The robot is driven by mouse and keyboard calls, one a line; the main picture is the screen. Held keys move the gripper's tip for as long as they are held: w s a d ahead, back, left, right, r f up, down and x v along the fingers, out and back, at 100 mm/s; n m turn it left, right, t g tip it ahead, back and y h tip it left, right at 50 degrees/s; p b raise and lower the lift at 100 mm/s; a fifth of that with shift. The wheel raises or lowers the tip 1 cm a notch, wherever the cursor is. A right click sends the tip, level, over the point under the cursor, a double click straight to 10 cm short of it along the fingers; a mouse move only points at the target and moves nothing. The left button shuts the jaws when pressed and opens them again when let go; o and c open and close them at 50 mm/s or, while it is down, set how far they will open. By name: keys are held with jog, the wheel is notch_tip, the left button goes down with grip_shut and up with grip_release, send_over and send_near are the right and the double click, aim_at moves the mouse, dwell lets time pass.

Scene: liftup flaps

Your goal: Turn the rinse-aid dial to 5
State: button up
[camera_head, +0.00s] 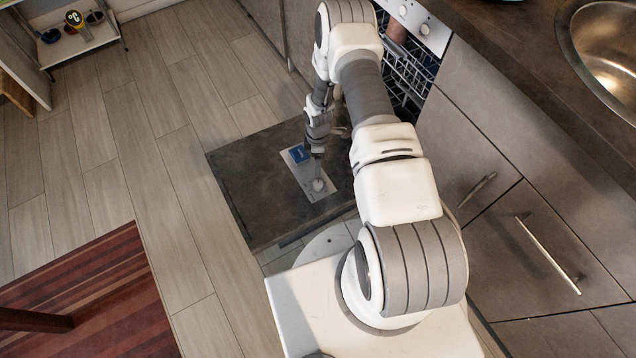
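The dishwasher door (240,180) lies folded down flat, its dark inner face up. A light dispenser plate (305,178) sits on it. A small round pale dial (318,185) is at the plate's near end, and a blue piece (300,155) is at its far end. The dial's marks are too small to read, so its setting cannot be told. My gripper (317,154) points down over the plate, beside the blue piece and on the far side of the dial. It appears apart from the dial. Its fingers are too small to show whether they are open.
The dishwasher rack (405,82) shows in the opening behind my arm. Cabinet fronts with a long handle (548,255), a counter and a metal sink (606,45) stand on the right. Wooden floor (150,180) is clear on the left, with a striped rug (90,290) at lower left.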

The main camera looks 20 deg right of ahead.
aim_at(318, 184)
jog(key=f+b, duration=0.2)
jog(key=f, duration=0.5)
jog(key=f+b, duration=0.2)
jog(key=f, duration=0.5)
jog(key=shift+s+a+f+b, duration=0.1)
jog(key=shift+s+b, duration=0.1)
jog(key=shift+b, duration=0.2)
grip_shut()
